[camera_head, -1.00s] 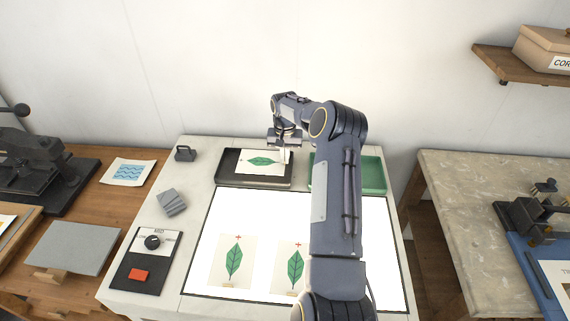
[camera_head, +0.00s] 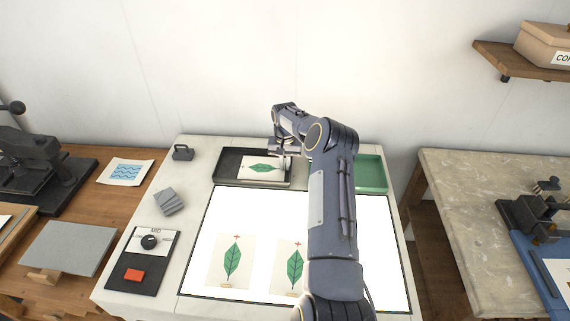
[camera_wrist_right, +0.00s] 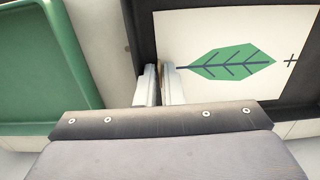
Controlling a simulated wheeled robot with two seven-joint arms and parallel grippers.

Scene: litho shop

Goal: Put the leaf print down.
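The leaf print (camera_head: 254,175) is a white sheet with a green leaf and a small cross. It lies flat, or very nearly so, in the black tray (camera_head: 225,179) at the back of the light table. It also shows in the right wrist view (camera_wrist_right: 221,25), with its leaf-stem edge by my fingers. My right gripper (camera_wrist_right: 160,83) has its two fingers close together around a small tan tab at that edge, and looks shut on it. In the head view my right arm partly hides this gripper (camera_head: 284,151). My left gripper is not in view.
A green tray (camera_head: 371,174) stands right of the black one. Two more leaf prints (camera_head: 231,262) (camera_head: 289,267) lie on the lit panel (camera_head: 272,215). Grey blocks (camera_head: 170,201) and a control box (camera_head: 146,262) are at left. My right arm covers the panel's right part.

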